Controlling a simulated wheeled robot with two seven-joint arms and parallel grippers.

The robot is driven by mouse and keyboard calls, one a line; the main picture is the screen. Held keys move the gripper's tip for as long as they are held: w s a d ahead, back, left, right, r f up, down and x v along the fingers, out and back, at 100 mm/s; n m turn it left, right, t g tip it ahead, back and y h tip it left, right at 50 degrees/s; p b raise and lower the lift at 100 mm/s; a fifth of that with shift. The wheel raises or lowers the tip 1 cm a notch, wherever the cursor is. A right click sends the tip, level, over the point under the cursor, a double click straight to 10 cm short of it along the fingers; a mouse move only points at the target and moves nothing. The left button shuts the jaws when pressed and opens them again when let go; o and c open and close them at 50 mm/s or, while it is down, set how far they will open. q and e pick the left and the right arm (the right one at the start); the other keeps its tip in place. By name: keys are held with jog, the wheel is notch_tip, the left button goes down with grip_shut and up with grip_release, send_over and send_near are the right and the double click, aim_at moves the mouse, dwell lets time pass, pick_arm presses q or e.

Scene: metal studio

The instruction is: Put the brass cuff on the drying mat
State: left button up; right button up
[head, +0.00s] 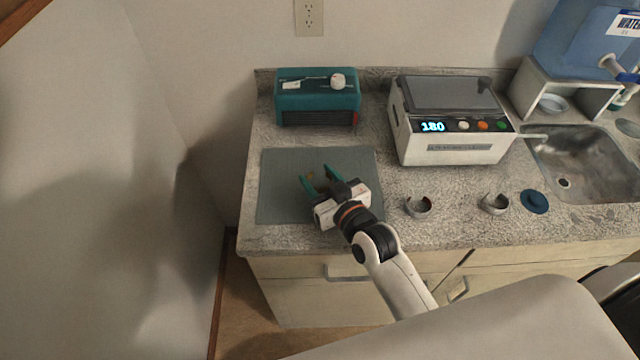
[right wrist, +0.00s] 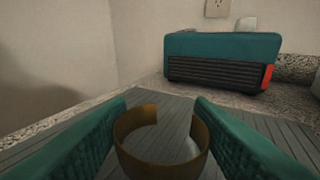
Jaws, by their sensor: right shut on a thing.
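The brass cuff (right wrist: 160,148) is an open brownish ring standing between the two green fingers in the right wrist view. In the head view only a small bit of it (head: 311,176) shows between the fingertips. My right gripper (head: 322,174) is shut on the cuff over the middle of the grey ribbed drying mat (head: 282,203), which also shows in the wrist view (right wrist: 228,121). The cuff's lower edge is cut off, so I cannot tell whether it touches the mat. My left gripper is not in view.
A teal heater-like box (head: 318,104) stands behind the mat. A white machine reading 180 (head: 455,140) stands to the right. Two grey cuffs (head: 418,207) (head: 494,204) and a blue disc (head: 534,202) lie right of the mat, near the sink (head: 590,165).

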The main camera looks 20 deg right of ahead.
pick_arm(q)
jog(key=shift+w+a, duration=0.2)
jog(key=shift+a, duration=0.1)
pick_arm(e)
jog(key=shift+f, duration=1.1)
jog(key=shift+f, duration=0.15)
jog(key=o, duration=1)
jog(key=shift+c, duration=0.2)
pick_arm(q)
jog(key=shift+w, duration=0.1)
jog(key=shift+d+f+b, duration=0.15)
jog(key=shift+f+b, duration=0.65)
pick_arm(e)
jog(key=v, duration=1.2)
